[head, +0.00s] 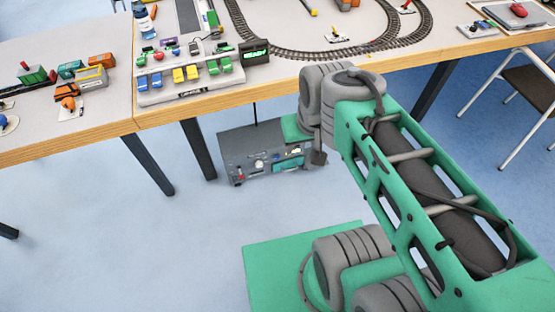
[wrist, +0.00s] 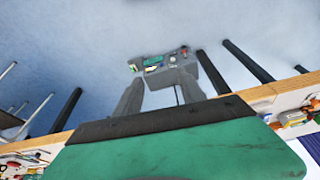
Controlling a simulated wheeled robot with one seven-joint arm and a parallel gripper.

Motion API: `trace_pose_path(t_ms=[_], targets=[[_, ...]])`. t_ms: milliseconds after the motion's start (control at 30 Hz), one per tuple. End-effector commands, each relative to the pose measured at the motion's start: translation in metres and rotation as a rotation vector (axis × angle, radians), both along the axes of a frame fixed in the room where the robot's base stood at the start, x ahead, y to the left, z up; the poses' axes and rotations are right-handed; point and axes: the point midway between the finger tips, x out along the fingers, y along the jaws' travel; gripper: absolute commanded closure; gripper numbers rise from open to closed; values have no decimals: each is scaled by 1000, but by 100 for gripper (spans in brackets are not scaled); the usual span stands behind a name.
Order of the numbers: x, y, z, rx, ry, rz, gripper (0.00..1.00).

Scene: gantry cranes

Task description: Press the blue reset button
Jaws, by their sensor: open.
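The white control panel (head: 190,88) lies on the table at upper left in the head view. I cannot tell whether that spot is the blue reset button. My gripper (wrist: 158,78) shows in the wrist view with its two grey fingers apart and nothing between them. In the head view my arm's end is low, below the table edge and right of the panel, and the fingers are mostly hidden.
Toy track (head: 340,52) and a green-lettered display (head: 254,53) are on the table. Floor at left is clear.

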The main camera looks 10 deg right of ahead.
Motion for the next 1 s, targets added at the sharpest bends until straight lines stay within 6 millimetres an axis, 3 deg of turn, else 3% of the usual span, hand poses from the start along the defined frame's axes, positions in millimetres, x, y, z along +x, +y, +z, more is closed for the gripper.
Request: trace_pose_path(t_ms=[533,1000], targets=[[0,0,0,0,0,0,99],[0,0,0,0,0,0,100]])
